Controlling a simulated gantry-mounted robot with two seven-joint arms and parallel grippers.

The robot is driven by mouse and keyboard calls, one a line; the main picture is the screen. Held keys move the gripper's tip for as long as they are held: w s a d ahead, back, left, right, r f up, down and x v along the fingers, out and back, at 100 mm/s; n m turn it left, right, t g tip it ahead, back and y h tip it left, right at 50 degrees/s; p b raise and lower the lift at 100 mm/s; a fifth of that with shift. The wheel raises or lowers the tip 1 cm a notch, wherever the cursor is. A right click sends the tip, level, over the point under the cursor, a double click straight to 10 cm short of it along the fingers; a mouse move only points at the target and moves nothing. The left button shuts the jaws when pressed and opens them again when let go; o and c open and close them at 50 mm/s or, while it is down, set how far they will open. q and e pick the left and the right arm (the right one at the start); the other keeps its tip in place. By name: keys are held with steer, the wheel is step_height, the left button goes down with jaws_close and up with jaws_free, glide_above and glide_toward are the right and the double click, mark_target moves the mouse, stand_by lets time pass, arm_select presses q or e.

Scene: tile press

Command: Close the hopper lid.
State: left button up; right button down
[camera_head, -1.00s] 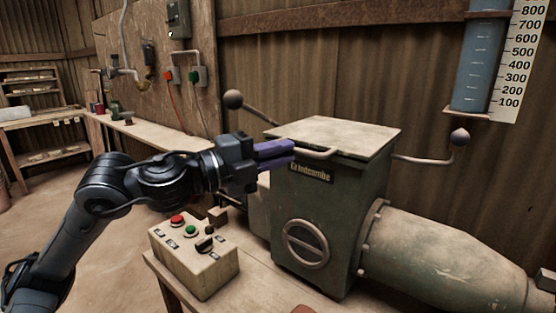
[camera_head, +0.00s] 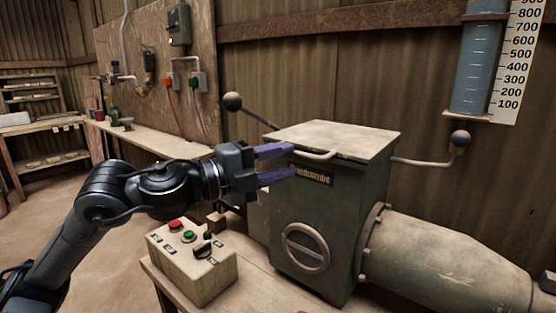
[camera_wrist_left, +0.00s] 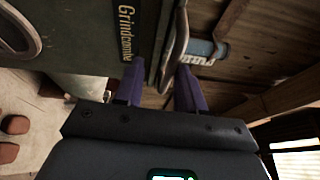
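The hopper lid (camera_head: 345,138) is a pale, dusty flat plate lying level on top of the green hopper box (camera_head: 325,205). A bar handle (camera_head: 316,155) runs along the lid's front left edge, and it also shows in the left wrist view (camera_wrist_left: 180,45). My left gripper (camera_head: 292,163) is open, with its two purple fingers apart, one above the other. The fingertips are at the lid's handle edge, beside the name plate (camera_head: 311,175). My right gripper is not in view.
A control box (camera_head: 192,262) with red and green buttons stands below my left gripper. A thick barrel (camera_head: 445,260) extends right. A blue gauge tube (camera_head: 478,65) hangs on the wall.

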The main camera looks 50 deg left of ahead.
arm_select(q)
steer(key=shift+s+r, duration=0.1)
steer(key=b+v, duration=0.1)
steer(key=v, duration=0.9)
steer(key=shift+s+b, duration=0.3)
steer(key=shift+b, duration=0.1)
steer(key=shift+a, duration=0.1)
